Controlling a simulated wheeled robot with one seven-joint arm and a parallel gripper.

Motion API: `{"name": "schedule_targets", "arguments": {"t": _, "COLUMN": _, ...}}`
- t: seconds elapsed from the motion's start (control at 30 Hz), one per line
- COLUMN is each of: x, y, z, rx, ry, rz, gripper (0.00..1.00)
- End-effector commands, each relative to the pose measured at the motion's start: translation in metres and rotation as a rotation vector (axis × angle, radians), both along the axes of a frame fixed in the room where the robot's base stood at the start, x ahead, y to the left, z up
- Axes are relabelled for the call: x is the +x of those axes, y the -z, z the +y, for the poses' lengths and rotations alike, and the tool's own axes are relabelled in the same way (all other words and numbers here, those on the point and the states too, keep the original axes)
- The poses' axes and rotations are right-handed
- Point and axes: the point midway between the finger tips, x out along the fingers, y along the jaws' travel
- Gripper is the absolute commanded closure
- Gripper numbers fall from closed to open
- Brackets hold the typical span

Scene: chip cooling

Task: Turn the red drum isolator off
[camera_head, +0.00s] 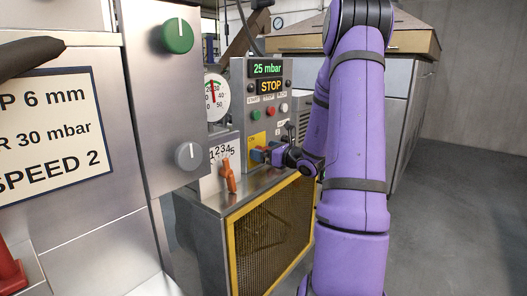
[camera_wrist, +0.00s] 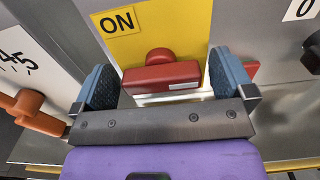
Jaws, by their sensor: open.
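The red isolator handle (camera_wrist: 162,76) sits on a yellow plate (camera_wrist: 180,30) marked ON in the wrist view. It lies roughly crosswise in that picture, with a small white label on it. My gripper (camera_wrist: 163,82) is open, with one blue-grey finger on either side of the handle and visible gaps between. In the head view my gripper (camera_head: 266,155) is at the yellow plate (camera_head: 257,139) on the front of the grey control box (camera_head: 238,95); it hides the handle there.
An orange lever (camera_wrist: 35,112) with a number scale is close left of my gripper; it also shows in the head view (camera_head: 230,177). A black knob (camera_wrist: 314,58) is at the right. A yellow-framed mesh guard (camera_head: 270,235) is below.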

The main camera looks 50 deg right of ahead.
Motion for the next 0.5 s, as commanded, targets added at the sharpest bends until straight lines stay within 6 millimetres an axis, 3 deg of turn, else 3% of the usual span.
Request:
{"name": "schedule_targets", "arguments": {"t": 0.37, "x": 0.0071, "y": 0.0, "z": 0.0009, "rx": 0.0, "ry": 0.0, "rz": 0.0, "gripper": 0.0}}
{"name": "schedule_targets", "arguments": {"t": 0.4, "x": 0.0071, "y": 0.0, "z": 0.0009, "rx": 0.0, "ry": 0.0, "rz": 0.0, "gripper": 0.02}}
{"name": "schedule_targets", "arguments": {"t": 0.5, "x": 0.007, "y": 0.0, "z": 0.0008, "rx": 0.0, "ry": 0.0, "rz": 0.0, "gripper": 0.25}}
